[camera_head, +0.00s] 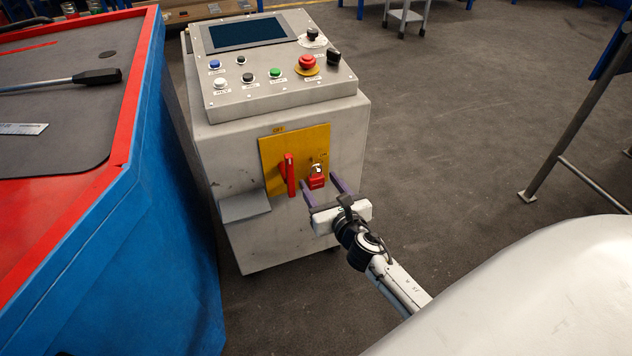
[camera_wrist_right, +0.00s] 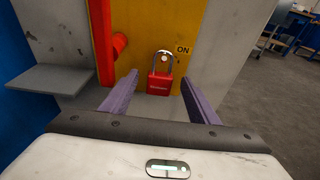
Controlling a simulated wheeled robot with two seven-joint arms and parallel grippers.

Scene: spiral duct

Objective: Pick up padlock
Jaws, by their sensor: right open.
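The red padlock (camera_head: 316,181) with a silver shackle hangs on the yellow plate (camera_head: 268,150) on the front of the grey control cabinet. In the right wrist view the padlock (camera_wrist_right: 160,84) hangs upright, ahead of and between my two purple fingers. My right gripper (camera_head: 322,190) is open, its fingers pointing at the cabinet front. In the right wrist view the right gripper (camera_wrist_right: 161,90) has nothing between its fingers that I can see it touching. My left gripper is not in view.
A red switch handle (camera_head: 289,175) sits just left of the padlock. A small grey shelf (camera_head: 245,206) sticks out lower left of the plate. A blue workbench with a red rim (camera_head: 130,110) stands close on the left.

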